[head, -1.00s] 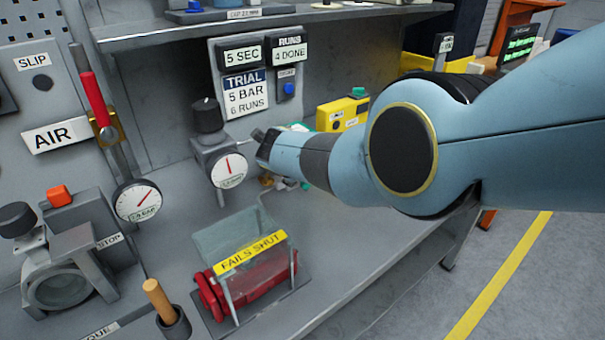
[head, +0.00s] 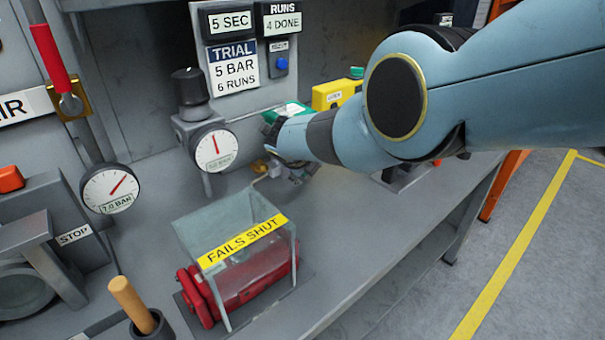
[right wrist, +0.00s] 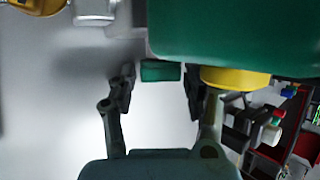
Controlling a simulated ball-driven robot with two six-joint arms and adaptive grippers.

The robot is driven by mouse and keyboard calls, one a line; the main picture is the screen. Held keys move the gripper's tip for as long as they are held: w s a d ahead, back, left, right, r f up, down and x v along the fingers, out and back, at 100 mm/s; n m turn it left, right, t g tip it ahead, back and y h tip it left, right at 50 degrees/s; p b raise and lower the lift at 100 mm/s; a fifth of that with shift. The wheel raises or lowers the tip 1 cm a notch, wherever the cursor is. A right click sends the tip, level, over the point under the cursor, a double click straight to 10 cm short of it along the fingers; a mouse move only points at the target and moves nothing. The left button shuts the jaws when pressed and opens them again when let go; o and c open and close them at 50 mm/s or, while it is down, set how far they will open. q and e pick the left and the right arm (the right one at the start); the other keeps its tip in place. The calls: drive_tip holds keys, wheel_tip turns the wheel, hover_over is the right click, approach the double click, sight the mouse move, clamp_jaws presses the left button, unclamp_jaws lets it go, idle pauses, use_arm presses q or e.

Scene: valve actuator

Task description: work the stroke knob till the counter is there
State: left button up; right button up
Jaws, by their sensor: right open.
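My right gripper (head: 272,142) is beside the right of the regulator gauge, partly hidden behind its own wrist. In the right wrist view it (right wrist: 160,84) is open, with a small green piece (right wrist: 160,71) in line between its fingertips; I cannot tell whether they touch it. A larger green block (right wrist: 235,35) fills the upper right there. A green part (head: 290,110) also shows behind the gripper in the head view. I cannot tell which part is the stroke knob. The runs counter (head: 283,22) reads 4 DONE. The trial card (head: 232,70) reads 5 BAR, 6 RUNS.
A black-knobbed regulator (head: 190,88) carries a gauge (head: 215,150). A clear guard (head: 235,235) marked FAILS SHUT covers a red actuator (head: 240,285). Another gauge (head: 110,190) reads 7.0 BAR. A yellow box (head: 335,92) stands behind my arm. The bench front right is clear.

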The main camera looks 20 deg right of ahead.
drive_tip(key=shift+s+r, duration=0.15)
drive_tip(key=shift+c, duration=2.2)
drive_tip(key=c, duration=0.4)
drive_tip(key=shift+a+f, duration=0.1)
drive_tip(key=shift+f, duration=0.15)
drive_tip(key=shift+c, duration=0.2)
drive_tip(key=shift+t+h+b, duration=0.3)
drive_tip(key=shift+h+b, duration=0.2)
drive_tip(key=shift+b, duration=0.05)
use_arm(q)
drive_tip(key=shift+s+f, duration=0.65)
drive_tip(key=shift+s, duration=0.1)
use_arm(e)
drive_tip(key=shift+r, duration=0.15)
drive_tip(key=o, duration=0.9)
use_arm(q)
drive_tip(key=shift+s, duration=0.1)
